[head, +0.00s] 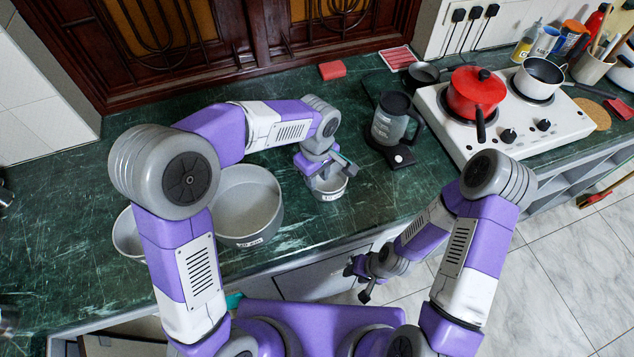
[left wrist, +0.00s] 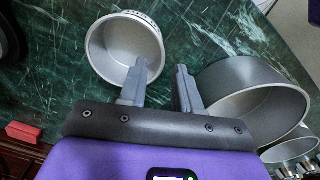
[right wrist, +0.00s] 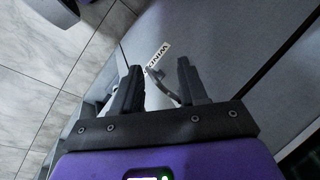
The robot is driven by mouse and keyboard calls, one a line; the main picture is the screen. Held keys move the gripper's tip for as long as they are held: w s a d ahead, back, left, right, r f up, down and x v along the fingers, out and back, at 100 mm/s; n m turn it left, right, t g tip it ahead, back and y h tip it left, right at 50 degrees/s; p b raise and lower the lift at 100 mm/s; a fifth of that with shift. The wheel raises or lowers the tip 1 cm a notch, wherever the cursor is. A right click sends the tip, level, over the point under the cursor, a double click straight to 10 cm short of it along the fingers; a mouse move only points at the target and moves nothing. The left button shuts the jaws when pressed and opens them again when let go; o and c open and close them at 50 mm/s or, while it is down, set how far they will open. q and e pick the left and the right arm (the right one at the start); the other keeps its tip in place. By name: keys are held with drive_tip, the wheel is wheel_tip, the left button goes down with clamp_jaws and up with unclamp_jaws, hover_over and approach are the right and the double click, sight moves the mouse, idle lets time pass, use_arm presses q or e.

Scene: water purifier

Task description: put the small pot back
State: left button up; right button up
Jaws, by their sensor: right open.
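The small grey pot (head: 330,188) stands upright on the green counter, right of the large grey pot (head: 249,210). In the left wrist view the small pot (left wrist: 122,45) shows its open, empty inside. My left gripper (head: 327,168) is over the small pot, and it also shows in the left wrist view (left wrist: 162,75). Its fingers are apart: one overlaps the pot's rim in view, the other is outside, beside the wall. I cannot tell whether either touches. My right gripper (head: 358,282) is open and empty, low in front of the counter's cabinets.
Another grey pot (head: 128,236) stands left of the large pot. A grey kettle (head: 392,120) is right of the small pot. A white stove (head: 520,125) with a red pot (head: 476,92) and a white pot (head: 539,75) is further right. Counter behind the small pot is clear.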

use_arm(q)
wheel_tip(320, 180, up, 5)
drive_tip(key=shift+r+p, duration=0.1)
drive_tip(key=shift+p, duration=0.4)
